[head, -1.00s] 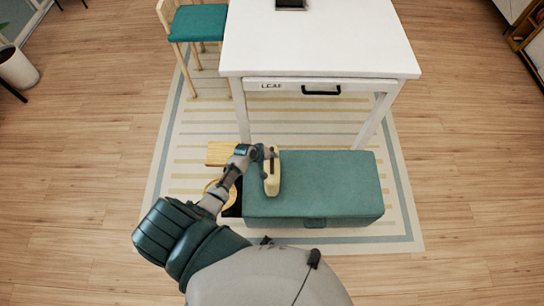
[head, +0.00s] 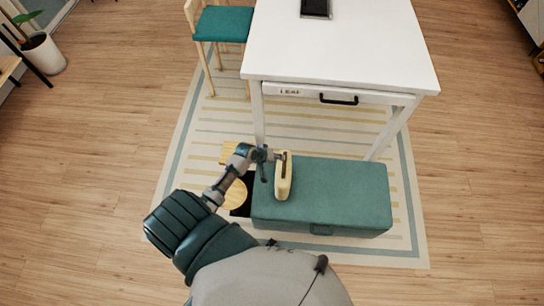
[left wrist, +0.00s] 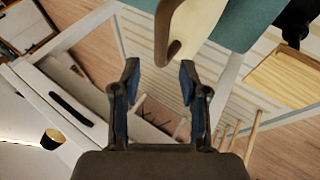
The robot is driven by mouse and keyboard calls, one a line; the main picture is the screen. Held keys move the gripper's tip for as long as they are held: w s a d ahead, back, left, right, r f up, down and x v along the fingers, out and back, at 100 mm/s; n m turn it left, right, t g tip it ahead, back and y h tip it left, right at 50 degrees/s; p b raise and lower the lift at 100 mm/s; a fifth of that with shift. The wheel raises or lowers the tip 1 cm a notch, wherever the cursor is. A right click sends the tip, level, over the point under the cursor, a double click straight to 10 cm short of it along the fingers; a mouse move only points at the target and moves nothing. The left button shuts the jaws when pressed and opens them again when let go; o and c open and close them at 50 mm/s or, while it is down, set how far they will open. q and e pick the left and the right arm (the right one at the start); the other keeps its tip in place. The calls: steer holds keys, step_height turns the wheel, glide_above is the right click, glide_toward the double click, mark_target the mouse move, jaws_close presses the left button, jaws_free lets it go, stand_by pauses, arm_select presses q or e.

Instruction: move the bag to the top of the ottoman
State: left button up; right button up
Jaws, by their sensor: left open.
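The bag (head: 283,182) is cream with a brown handle. It stands upright on the left part of the teal ottoman's top (head: 340,190). My left gripper (head: 268,160) is just left of the bag in the head view, near its upper end. In the left wrist view my left gripper (left wrist: 158,78) has its fingers spread, with nothing held between them. The bag (left wrist: 200,25) and its brown handle (left wrist: 170,30) show just beyond the fingertips, and the ottoman (left wrist: 242,25) lies behind. Whether a finger touches the handle I cannot tell. My right gripper is not in view.
A white table (head: 345,45) with a drawer stands behind the ottoman. A teal-seated chair (head: 222,24) is at the back left. A round wooden piece (head: 234,193) lies left of the ottoman, partly behind my arm. Open wood floor lies on both sides of the rug.

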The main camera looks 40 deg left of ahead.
arm_select(q)
steer(key=s+f+m+g+y, duration=0.2)
steer(key=s+f+g, duration=0.1)
steer(key=s+f, duration=1.45)
steer(key=s+d+f+m+g, duration=0.1)
steer(key=s+d+f+m, duration=0.1)
steer(key=s+f, duration=0.3)
steer(key=s+d+f+m+g, duration=0.1)
steer(key=s+d+f+m, duration=0.2)
steer(key=s, duration=0.8)
steer(key=s+d+f+m+y, duration=0.1)
steer(key=s+d+f+m, duration=0.2)
steer(key=s+f, duration=0.3)
steer(key=s+d, duration=0.1)
steer(key=s, duration=0.2)
steer(key=shift+f+g, duration=0.35)
steer(key=shift+g, duration=0.05)
steer(key=shift+a, duration=0.15)
